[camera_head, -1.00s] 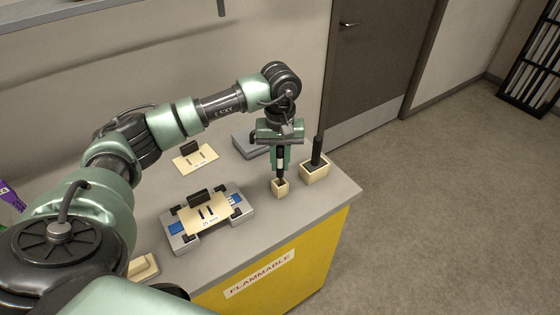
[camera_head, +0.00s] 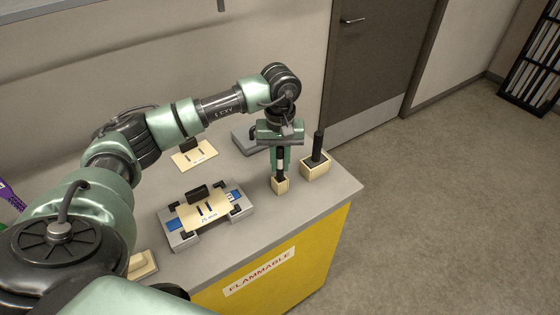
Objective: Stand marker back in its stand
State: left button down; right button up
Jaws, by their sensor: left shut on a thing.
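My left gripper (camera_head: 280,163) points straight down over the right part of the bench top and is shut on the marker. The marker (camera_head: 279,172) is dark with a pale band and stands upright between the fingers. Its lower end is at the small cream block stand (camera_head: 280,186), and seems to be in its top opening; how deep it sits is hard to tell. My right gripper is not in view.
A larger cream block (camera_head: 315,170) with an upright black rod stands just right of the gripper. A grey fixture (camera_head: 182,240) with a cream plate lies front left. Another cream plate (camera_head: 194,154) and a grey box (camera_head: 243,141) lie behind. The bench edge is close on the right.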

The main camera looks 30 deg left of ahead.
aim_at(280, 170)
pick_arm(q)
jog(key=shift+f, duration=0.4)
jog(key=shift+f+b, duration=1.15)
jog(key=shift+b, duration=0.1)
jog(key=c, duration=1.3)
grip_release()
jog(key=shift+o, duration=0.2)
jog(key=o, duration=0.5)
jog(key=shift+r, duration=0.1)
